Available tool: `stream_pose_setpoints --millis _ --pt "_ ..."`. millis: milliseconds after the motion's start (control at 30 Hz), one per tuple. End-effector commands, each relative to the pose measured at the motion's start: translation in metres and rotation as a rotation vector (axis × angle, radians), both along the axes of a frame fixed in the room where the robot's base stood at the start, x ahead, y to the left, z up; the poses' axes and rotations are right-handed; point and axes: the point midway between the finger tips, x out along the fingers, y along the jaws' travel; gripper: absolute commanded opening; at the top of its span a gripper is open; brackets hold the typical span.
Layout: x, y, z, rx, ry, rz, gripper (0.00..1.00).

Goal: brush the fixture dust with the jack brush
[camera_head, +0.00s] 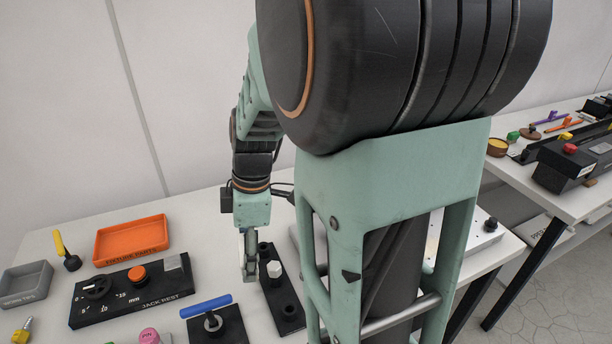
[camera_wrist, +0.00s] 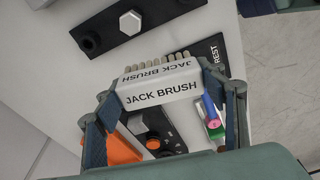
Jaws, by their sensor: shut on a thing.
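My gripper (camera_wrist: 163,92) is shut on the jack brush (camera_wrist: 165,94), a white block lettered JACK BRUSH with a row of pale bristles along its far edge. In the head view my gripper (camera_head: 250,262) is low over the bench, just left of a black fixture strip (camera_head: 286,308) with a pale hex piece (camera_head: 274,269). The strip also shows at the top of the wrist view (camera_wrist: 105,36), beyond the bristles and apart from them in the picture. I cannot make out dust on it. The brush's contact with anything below is unclear.
A black JACK REST box (camera_head: 140,290), an orange tray (camera_head: 131,239), a grey tray (camera_head: 26,284) and a blue-handled piece on a black base (camera_head: 206,306) stand to the left. A black plate lettered REST (camera_wrist: 207,52) lies beside the brush. Another bench (camera_head: 530,168) is at right.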

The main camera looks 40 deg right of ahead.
Motion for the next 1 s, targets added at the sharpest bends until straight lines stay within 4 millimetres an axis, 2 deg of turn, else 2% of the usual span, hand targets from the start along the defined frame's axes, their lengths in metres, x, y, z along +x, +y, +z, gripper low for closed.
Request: stream_pose_setpoints --millis 500,1000 --pt "0.036 0.017 0.013 0.000 -0.001 -0.604 0.45" --pt "0.065 0.038 0.021 0.000 -0.001 -1.085 0.45"
